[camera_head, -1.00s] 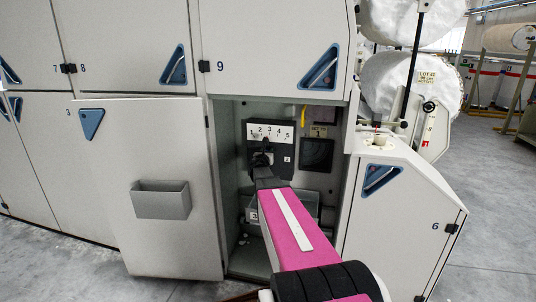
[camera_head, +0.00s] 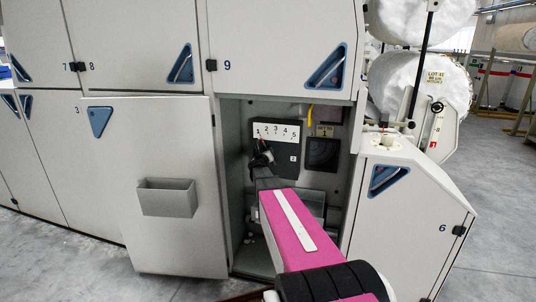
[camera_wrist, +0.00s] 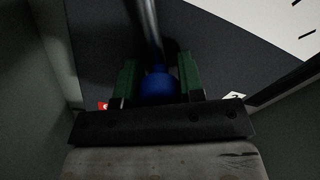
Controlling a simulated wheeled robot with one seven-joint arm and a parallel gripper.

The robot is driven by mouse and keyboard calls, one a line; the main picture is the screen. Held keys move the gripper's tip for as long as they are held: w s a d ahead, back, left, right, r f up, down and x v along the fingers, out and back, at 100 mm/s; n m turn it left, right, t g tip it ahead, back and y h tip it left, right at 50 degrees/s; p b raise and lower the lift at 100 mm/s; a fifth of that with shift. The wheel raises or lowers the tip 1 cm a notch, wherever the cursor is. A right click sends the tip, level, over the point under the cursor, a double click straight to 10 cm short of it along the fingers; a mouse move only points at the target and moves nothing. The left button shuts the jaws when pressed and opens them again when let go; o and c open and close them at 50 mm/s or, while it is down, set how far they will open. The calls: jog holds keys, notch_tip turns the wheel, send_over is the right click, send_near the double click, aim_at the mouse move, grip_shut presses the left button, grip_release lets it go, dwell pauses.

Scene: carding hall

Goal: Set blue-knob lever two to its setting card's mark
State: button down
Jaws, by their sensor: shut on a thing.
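In the head view a dark lever panel (camera_head: 284,168) stands inside the open cabinet, with a white scale plate (camera_head: 276,132) numbered 1 to 5 on it and a small tag 2 (camera_head: 293,159). A setting card (camera_head: 325,130) to its right seems to read 1. My gripper (camera_head: 262,152) is in front of the panel, below the low-number end of the scale. In the wrist view the blue knob (camera_wrist: 158,86) sits between the green fingers of my gripper (camera_wrist: 157,82), which is shut on it. The metal lever rod (camera_wrist: 148,28) runs up from the knob. The lever's exact reading is unclear.
The open door (camera_head: 150,190) with a grey bin (camera_head: 167,197) stands left of the opening. The cabinet's side wall and a dark square panel (camera_head: 322,154) bound the space. Cabinet 6 (camera_head: 405,220) stands close on the right.

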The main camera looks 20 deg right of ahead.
jog(key=shift+a, duration=0.1)
jog(key=c, duration=0.7)
grip_release()
jog(key=shift+c, duration=0.2)
jog(key=v, duration=1)
jog(key=shift+s+a, duration=0.3)
